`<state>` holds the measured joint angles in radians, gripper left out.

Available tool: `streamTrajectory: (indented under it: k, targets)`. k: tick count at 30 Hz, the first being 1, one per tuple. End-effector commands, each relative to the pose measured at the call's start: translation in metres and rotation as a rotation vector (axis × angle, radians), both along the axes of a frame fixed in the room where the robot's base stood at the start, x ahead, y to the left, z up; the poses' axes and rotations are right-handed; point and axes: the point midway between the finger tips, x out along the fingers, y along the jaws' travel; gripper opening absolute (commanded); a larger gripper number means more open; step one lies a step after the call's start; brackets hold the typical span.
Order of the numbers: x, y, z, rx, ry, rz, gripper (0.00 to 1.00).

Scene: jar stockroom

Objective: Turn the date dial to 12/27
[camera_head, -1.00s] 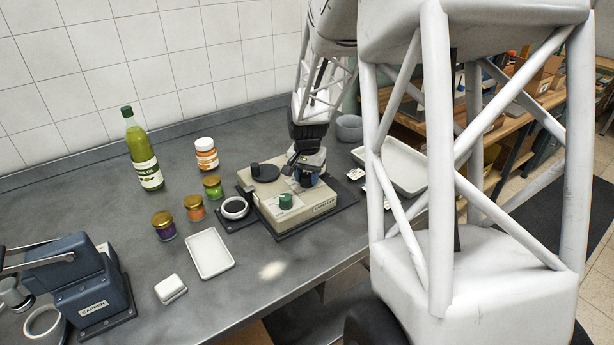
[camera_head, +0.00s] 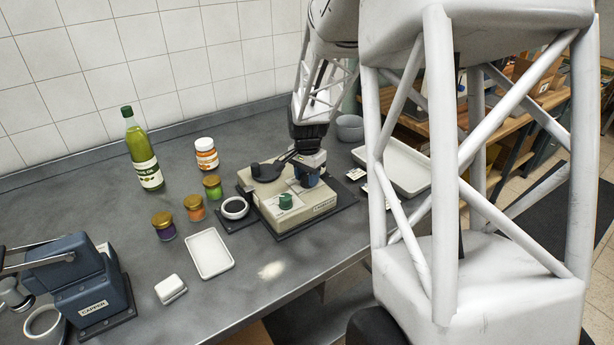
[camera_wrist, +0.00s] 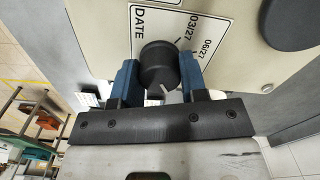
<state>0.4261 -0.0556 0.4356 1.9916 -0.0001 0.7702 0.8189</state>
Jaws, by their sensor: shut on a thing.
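The date dial is a dark round knob (camera_wrist: 158,66) on a white scale plate marked DATE (camera_wrist: 146,22) in the wrist view. The labels 03/27 and 06/27 show. I see no 12/27 label; part of the scale is hidden behind my gripper. A short white pointer line on the knob's near side faces down toward my gripper's palm. My gripper (camera_wrist: 158,80) has one blue finger on each side of the knob and is shut on it. In the head view my gripper (camera_head: 308,172) is over the right part of the beige machine (camera_head: 318,208) and hides the dial.
A green knob (camera_head: 286,201) is at the machine's front. Jars, an olive oil bottle (camera_head: 146,165) and a white tray (camera_head: 209,253) stand left. A larger tray (camera_head: 405,168) is right.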

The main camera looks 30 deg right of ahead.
Motion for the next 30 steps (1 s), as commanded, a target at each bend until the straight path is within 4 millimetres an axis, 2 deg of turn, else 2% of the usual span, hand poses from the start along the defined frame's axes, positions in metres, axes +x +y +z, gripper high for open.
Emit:
streamTrajectory:
  k: [1, 5, 6, 19, 30]
  targets:
    - [0.0, 0.0, 0.001, 0.0, 0.0, 0.0, 0.44]
    - [0.0, 0.0, 0.0, 0.0, 0.0, 0.0, 0.64]
    - [0.0, 0.0, 0.0, 0.0, 0.0, 0.0, 0.65]
    - [0.0, 0.0, 0.007, -0.001, -0.001, 0.001, 0.65]
    - [0.0, 0.0, 0.048, -0.001, -0.003, 0.001, 0.65]
